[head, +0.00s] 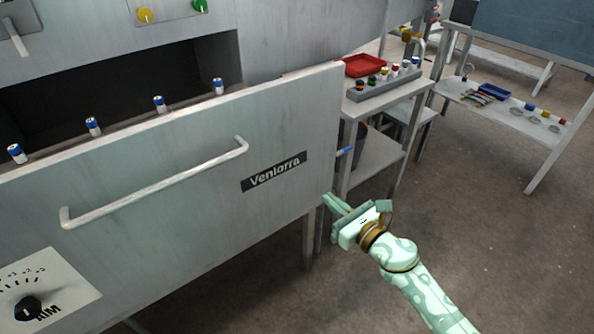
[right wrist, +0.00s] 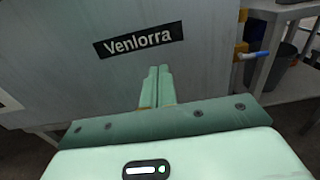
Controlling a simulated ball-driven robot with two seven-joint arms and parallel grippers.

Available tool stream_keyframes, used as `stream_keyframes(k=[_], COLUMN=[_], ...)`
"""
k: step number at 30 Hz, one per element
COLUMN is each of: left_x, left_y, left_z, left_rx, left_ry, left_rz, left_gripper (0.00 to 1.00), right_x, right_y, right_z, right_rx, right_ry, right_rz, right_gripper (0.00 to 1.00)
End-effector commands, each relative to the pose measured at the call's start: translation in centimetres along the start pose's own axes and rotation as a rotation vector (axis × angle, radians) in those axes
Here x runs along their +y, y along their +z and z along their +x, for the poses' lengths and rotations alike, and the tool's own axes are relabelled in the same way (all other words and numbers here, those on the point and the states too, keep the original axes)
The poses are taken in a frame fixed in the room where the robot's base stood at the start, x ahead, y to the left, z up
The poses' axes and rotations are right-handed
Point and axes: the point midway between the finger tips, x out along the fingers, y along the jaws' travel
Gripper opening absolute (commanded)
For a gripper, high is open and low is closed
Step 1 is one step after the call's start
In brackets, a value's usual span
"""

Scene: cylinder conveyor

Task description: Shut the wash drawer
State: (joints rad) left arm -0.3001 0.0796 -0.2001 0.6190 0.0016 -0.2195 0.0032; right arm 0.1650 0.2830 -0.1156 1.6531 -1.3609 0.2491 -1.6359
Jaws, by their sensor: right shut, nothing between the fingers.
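The wash drawer (head: 205,207) is a large grey metal front, pulled out from the machine, with a dark opening behind it. It carries a long bar handle (head: 155,186) and a label reading "Venlorra" (head: 273,172). Several blue-and-white cylinders (head: 159,103) stand in a row behind its top edge. My right gripper (head: 331,204) is near the drawer front's lower right corner, its fingers shut and empty. In the right wrist view the shut fingers (right wrist: 156,84) point at the drawer front (right wrist: 60,70), below the label; I cannot tell whether they touch. My left gripper is not seen.
A dial panel (head: 40,295) is on the drawer front's lower left. A side table (head: 378,92) with a red tray (head: 366,65) and a rack of cylinders stands just right of the drawer. The floor (head: 480,220) at the right is clear.

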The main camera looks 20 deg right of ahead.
Motion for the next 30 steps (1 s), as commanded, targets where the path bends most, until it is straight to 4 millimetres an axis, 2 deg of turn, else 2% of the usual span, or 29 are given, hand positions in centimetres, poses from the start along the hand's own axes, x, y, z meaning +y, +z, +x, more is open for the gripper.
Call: stream_keyframes(k=[12, 18, 24, 30], left_x=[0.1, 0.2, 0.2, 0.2], left_y=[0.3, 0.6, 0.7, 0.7], left_z=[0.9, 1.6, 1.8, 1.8], left_rx=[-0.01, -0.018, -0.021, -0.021], left_ry=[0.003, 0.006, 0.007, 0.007], left_rz=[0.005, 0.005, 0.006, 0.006], left_gripper=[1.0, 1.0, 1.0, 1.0], right_x=[0.0, 0.0, 0.0, 0.0], right_y=[-0.2, -0.2, -0.1, 0.0], right_z=[8.4, 11.6, 13.0, 13.2], right_rx=[0.0, 0.001, 0.0, 0.001], right_ry=[-0.001, -0.001, -0.001, -0.001], right_rz=[0.006, 0.007, 0.005, 0.005], right_gripper=[0.0, 0.0, 0.0, 0.0])
